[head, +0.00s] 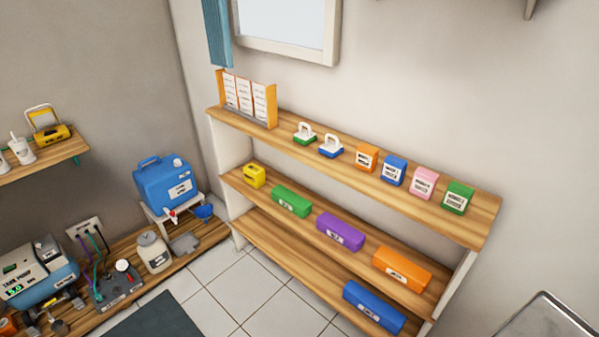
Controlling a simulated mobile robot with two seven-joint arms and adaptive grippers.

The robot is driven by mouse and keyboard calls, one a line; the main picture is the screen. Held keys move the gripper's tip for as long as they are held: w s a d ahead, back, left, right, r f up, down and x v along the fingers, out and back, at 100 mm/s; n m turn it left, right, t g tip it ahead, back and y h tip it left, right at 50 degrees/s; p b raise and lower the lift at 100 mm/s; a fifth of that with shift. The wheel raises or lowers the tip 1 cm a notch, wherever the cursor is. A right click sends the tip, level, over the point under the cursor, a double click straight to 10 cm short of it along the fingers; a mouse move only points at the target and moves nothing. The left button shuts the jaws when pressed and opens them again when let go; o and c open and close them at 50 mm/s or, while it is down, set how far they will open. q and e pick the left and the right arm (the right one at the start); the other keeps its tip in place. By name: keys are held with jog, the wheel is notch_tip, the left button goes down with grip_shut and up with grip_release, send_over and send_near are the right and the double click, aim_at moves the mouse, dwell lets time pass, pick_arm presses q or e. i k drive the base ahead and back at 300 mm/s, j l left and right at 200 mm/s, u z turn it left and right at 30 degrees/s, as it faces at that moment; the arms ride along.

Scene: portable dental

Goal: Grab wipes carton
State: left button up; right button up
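No carton can be singled out as the wipes carton, because the labels are too small to read. Small cartons stand on the top shelf: an orange carton (367,158), a blue carton (394,170), a pink carton (424,183) and a green carton (458,197). Lower down are a yellow box (254,175), a long green box (291,201), a purple box (340,232), an orange box (402,268) and a long blue box (374,307). Neither of my grippers is in view.
The wooden shelf unit (312,148) stands against the wall. Its top also holds an orange rack (248,98) and two handled items (331,146). A blue jug (165,185) and equipment (38,271) stand at left. Tiled floor (246,291) is clear before the shelves.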

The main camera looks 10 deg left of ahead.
aim_at(255, 176)
jog(key=i+j+z, duration=0.25)
jog(key=j+z, duration=0.45)
jog(key=j, duration=0.2)
jog(key=i+j+z, duration=0.15)
jog(key=j, duration=0.4)
jog(key=j+z, duration=0.1)
jog(key=j, duration=0.4)
jog(key=i+j, duration=0.1)
jog(key=j, duration=1.5)
jog(key=i+z, duration=0.05)
jog(key=i, duration=0.05)
